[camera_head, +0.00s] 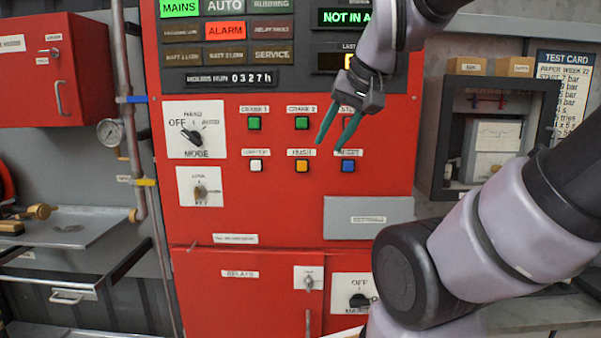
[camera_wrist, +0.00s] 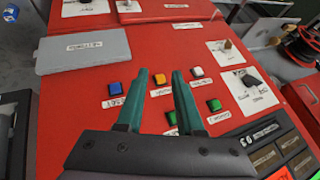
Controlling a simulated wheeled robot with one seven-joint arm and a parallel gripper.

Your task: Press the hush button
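The hush button (camera_head: 302,166) is a square orange button under a HUSH label on the red panel (camera_head: 285,215). It sits in the lower button row, between a white button (camera_head: 256,166) and a blue button (camera_head: 348,166). My gripper (camera_head: 328,146) has its two green fingers apart and empty, in front of the panel, above and right of the hush button in the head view. In the wrist view the orange hush button (camera_wrist: 160,79) shows between the fingertips (camera_wrist: 160,71). I cannot tell how far the tips are from the panel.
Two green buttons (camera_head: 254,123) (camera_head: 302,123) are in the row above; a third, labelled button there is mostly hidden by my fingers. A mode switch (camera_head: 193,137) is at left. A grey cover (camera_head: 368,216) is below right. The ALARM tile (camera_head: 226,31) is lit red.

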